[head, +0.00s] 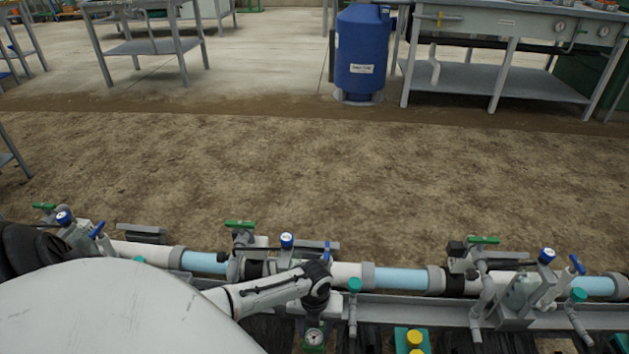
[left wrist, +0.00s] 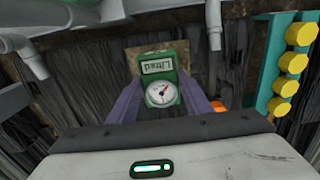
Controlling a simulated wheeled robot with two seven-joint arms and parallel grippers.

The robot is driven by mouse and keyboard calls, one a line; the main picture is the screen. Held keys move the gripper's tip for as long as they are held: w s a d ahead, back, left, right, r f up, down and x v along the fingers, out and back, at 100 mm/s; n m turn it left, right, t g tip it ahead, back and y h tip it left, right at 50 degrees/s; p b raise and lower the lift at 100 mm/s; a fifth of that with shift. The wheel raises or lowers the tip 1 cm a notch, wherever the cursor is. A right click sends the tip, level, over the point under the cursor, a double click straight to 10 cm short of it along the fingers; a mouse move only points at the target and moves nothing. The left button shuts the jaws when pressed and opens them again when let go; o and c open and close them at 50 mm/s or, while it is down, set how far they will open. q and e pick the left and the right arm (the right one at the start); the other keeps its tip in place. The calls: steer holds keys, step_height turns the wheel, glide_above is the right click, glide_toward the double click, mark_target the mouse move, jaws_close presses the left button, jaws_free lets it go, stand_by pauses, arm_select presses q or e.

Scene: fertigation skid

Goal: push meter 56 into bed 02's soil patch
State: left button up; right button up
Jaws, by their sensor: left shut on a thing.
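A green meter (left wrist: 161,92) with a round white dial and a pale label stands between the two fingers of my left gripper (left wrist: 162,100) in the left wrist view. The gripper is shut on it. I cannot read a number 56 on it. Behind the meter is a brown square soil patch (left wrist: 182,52) set in dark sheeting. I cannot tell whether the meter's lower end touches the soil. In the head view my left gripper (head: 315,322) points down at the front pipe rail, with the meter's dial (head: 313,337) below it. My right gripper is out of view.
White and blue pipe (head: 396,278) with green-handled and blue-capped valves (head: 287,241) runs beside the arm. A green strip with yellow knobs (left wrist: 290,88) stands right of the gripper. An orange piece (left wrist: 218,106) lies near the right finger. Bare ground (head: 330,170) lies beyond.

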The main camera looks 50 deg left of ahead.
arm_select(q)
steer(key=shift+f, duration=1.3)
steer(key=o, duration=1.2)
